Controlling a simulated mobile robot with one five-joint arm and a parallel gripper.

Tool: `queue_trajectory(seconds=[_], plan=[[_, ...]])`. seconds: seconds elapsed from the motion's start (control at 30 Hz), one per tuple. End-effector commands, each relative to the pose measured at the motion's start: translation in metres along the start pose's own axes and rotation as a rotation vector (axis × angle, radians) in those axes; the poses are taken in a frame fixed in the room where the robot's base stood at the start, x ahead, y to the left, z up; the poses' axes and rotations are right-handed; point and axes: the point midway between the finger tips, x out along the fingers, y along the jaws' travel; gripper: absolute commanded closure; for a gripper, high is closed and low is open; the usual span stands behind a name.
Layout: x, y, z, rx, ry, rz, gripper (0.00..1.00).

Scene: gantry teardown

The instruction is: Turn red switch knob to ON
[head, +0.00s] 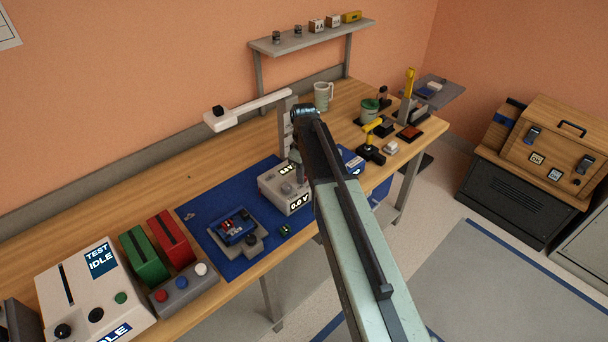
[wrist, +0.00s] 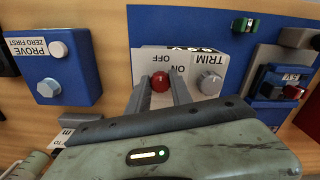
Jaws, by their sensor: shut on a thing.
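The red switch knob (wrist: 160,81) is on the face of a pale box (wrist: 233,62) marked OFF, ON and TRIM, with the lettering upside down in the wrist view. My gripper (wrist: 159,88) has its two grey fingers on either side of the knob, shut on it. Which label the knob points to cannot be told. A grey TRIM knob (wrist: 209,81) is just right of the fingers. In the head view the box (head: 285,190) shows 0.0 V, and my arm hides the red knob.
A blue PROVE box (wrist: 62,67) is left of the fingers in the wrist view. The blue mat (head: 222,264) holds a small blue device (head: 237,229). A lamp-like white arm (head: 250,108) overhangs the bench behind the box.

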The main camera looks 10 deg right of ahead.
Motion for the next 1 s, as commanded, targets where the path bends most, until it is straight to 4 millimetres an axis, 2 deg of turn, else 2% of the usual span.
queue_trajectory(seconds=[0.37, 1.0], plan=[[0.0001, 0.0004, 0.0008, 0.123, 0.0, 0.0, 1.0], [0.0001, -0.0011, 0.0003, 0.7, -0.001, 0.001, 1.0]])
